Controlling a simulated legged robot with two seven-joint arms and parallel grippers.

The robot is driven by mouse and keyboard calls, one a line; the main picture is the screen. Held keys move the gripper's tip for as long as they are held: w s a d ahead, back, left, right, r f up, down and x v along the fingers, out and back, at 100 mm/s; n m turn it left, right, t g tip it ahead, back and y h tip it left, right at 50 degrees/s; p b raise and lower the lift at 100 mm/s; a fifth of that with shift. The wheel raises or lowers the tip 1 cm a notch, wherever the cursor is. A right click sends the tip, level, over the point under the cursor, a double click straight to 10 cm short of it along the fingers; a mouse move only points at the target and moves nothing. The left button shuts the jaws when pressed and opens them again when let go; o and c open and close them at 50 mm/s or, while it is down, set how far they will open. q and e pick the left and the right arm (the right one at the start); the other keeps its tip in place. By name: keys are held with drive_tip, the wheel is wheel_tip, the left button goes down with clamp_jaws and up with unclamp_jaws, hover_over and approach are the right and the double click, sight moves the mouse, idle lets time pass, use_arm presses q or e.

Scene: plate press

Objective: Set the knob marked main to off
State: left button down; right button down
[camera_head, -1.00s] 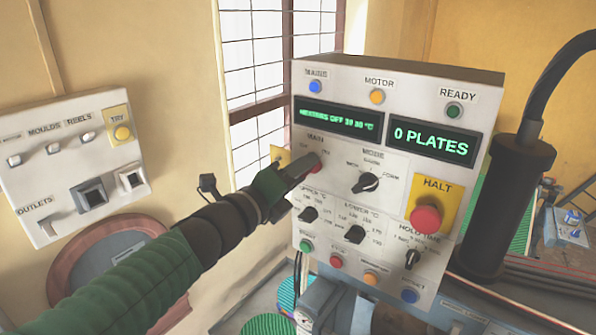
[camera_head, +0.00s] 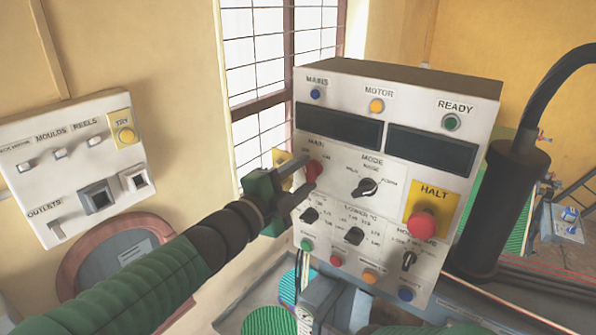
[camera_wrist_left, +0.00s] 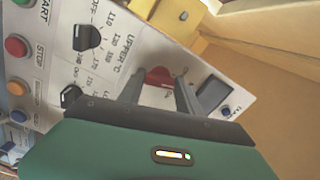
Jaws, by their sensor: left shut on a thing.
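The red main knob (camera_head: 314,170) is at the upper left of the white control panel (camera_head: 345,78), below the dark displays. My left gripper (camera_head: 309,175) is at the knob, with one finger on each side of it, shut on it. In the left wrist view, the red knob (camera_wrist_left: 158,76) shows between the two fingertips (camera_wrist_left: 157,84). The on and off marks are too small or covered to tell which one the knob points to. The mains lamp (camera_head: 315,94) looks dark blue. My right gripper is not in view.
The mode knob (camera_head: 364,187), the red HALT button (camera_head: 422,223) and several smaller knobs and buttons sit close by on the panel. A second switch panel (camera_head: 75,170) hangs on the wall at left. A black cylinder (camera_head: 497,210) stands at right.

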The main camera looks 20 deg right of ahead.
use_arm(q)
drive_tip(key=shift+d+n+p, duration=0.1)
drive_tip(key=shift+n+p, duration=0.6)
drive_tip(key=shift+n, duration=1)
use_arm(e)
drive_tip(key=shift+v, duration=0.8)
use_arm(q)
drive_tip(key=c, duration=2.2)
unclamp_jaws()
drive_tip(key=shift+r, duration=0.1)
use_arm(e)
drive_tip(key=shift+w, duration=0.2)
